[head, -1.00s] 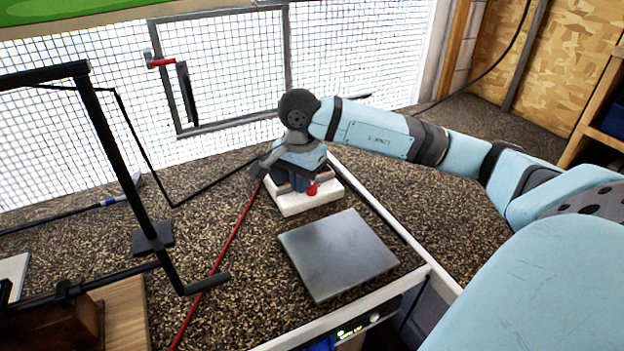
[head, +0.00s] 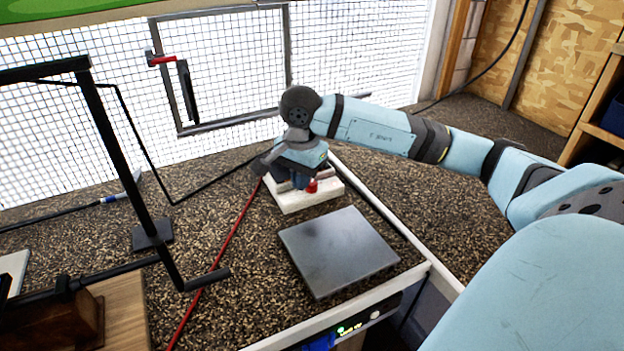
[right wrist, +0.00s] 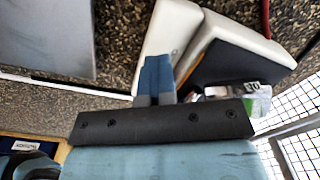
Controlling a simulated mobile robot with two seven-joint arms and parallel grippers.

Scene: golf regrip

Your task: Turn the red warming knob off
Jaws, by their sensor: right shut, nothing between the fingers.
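The small red knob (head: 311,187) shows at the front of a white-based device (head: 290,202) on the speckled counter, in the head view. My right gripper (head: 303,181) is over the device, right beside the knob, and covers much of it. In the right wrist view its two blue fingers (right wrist: 157,72) are together with nothing between them, close to the white housing (right wrist: 240,40) with its dark panel. The knob does not show there. I cannot tell whether the fingers touch it. My left gripper is not in view.
A flat grey metal plate (head: 339,252) lies in front of the device. A red cord (head: 222,262) runs along the counter to its left. A black metal stand (head: 110,150) stands at the left. Wire mesh (head: 230,70) closes the back.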

